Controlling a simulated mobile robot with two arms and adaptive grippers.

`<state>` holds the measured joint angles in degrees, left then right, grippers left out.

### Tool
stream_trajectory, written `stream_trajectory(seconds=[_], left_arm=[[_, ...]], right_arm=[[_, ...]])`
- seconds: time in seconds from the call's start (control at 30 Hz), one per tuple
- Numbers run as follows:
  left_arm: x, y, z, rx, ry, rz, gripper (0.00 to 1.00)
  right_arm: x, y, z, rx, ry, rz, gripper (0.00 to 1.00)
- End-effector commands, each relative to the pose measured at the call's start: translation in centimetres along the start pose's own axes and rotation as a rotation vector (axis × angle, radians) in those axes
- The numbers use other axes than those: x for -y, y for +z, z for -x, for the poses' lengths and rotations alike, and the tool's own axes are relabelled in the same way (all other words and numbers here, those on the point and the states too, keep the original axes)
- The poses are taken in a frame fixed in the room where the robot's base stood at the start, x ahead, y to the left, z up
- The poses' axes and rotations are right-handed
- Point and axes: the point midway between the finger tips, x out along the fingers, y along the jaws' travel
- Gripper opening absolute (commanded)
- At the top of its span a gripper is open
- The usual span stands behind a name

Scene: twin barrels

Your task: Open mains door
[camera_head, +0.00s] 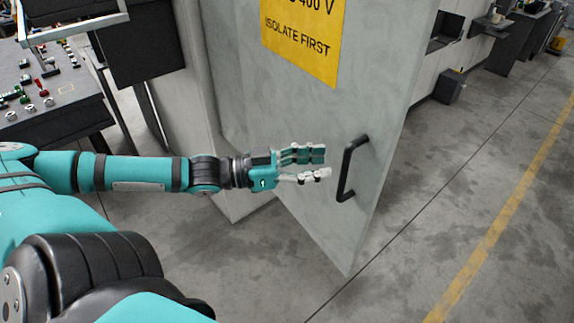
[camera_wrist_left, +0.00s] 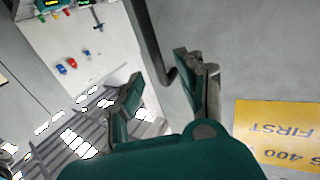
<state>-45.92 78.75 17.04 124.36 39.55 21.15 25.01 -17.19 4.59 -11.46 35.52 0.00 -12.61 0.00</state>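The grey mains door (camera_head: 375,85) carries a yellow sign (camera_head: 303,38) and a black bar handle (camera_head: 346,170) near its free edge. It appears to stand out at an angle from the cabinet (camera_head: 205,110). My left gripper (camera_head: 318,165) is in front of the door, just left of the handle, and looks apart from it. In the left wrist view its fingers (camera_wrist_left: 160,85) are spread with nothing between them. My right gripper is out of view.
A dark bench (camera_head: 55,110) with small coloured parts stands at the left. Open concrete floor (camera_head: 450,175) with a yellow line (camera_head: 500,220) lies right of the door. Grey cabinets and a small dark box (camera_head: 450,87) are farther back.

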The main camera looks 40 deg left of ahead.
Motion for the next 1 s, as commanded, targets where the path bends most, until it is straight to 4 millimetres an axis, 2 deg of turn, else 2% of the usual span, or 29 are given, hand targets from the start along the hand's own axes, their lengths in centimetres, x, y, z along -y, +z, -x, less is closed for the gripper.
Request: stream_trajectory(seconds=[0.5, 0.7, 1.0], left_arm=[[0.1, -0.1, 4.8, -0.004, 0.0, -0.001, 0.38], [0.0, -0.1, 5.5, 0.001, 0.001, -0.001, 0.38], [0.0, -0.1, 5.5, 0.001, 0.002, -0.001, 0.38]], right_arm=[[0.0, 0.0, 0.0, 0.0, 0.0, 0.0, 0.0], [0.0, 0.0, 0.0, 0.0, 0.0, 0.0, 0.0], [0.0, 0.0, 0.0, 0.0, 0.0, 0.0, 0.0]])
